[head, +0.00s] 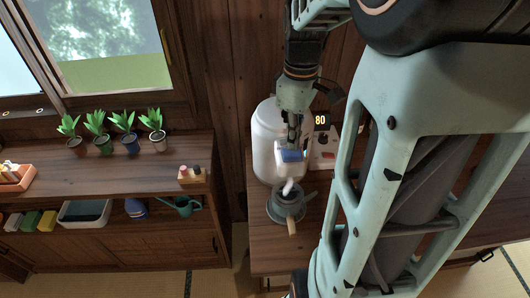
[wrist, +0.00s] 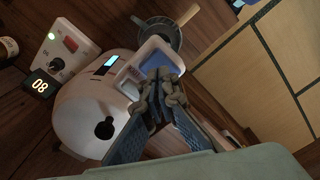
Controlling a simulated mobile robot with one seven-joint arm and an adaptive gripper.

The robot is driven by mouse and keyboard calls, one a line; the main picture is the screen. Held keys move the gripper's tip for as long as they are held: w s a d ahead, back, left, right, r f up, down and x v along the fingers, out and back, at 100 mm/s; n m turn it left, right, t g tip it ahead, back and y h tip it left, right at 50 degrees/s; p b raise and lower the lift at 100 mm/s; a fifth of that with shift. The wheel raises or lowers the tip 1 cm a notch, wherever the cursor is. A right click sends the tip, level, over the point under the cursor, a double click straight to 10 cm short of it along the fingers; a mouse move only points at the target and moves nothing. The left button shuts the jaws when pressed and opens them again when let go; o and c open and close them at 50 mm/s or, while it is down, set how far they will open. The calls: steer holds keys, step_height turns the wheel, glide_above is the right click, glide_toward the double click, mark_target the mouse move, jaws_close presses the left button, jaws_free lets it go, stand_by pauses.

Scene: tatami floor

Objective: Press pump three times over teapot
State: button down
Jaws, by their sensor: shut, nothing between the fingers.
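A white pump dispenser (head: 265,145) stands on the wooden counter; it also shows in the wrist view (wrist: 90,120). Its blue press pad (head: 291,156) sits on the head above the spout, and shows in the wrist view (wrist: 158,62). A dark grey teapot (head: 283,212) with a wooden handle stands below the spout; part of it shows in the wrist view (wrist: 172,30). My gripper (head: 294,143) is shut and empty, fingertips at the pad's rear edge in the wrist view (wrist: 160,82). I cannot tell whether they touch the pad.
A control panel (head: 324,143) with a lit display reading 80 stands right of the dispenser. Left is a shelf cabinet (head: 100,175) with several potted plants (head: 125,133) and a green watering can (head: 182,206). Bare counter (head: 262,250) lies in front of the teapot.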

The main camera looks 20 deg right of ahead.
stand_by(0.5)
step_height(320, 180, up, 6)
steer(key=p, duration=0.5)
stand_by(0.4)
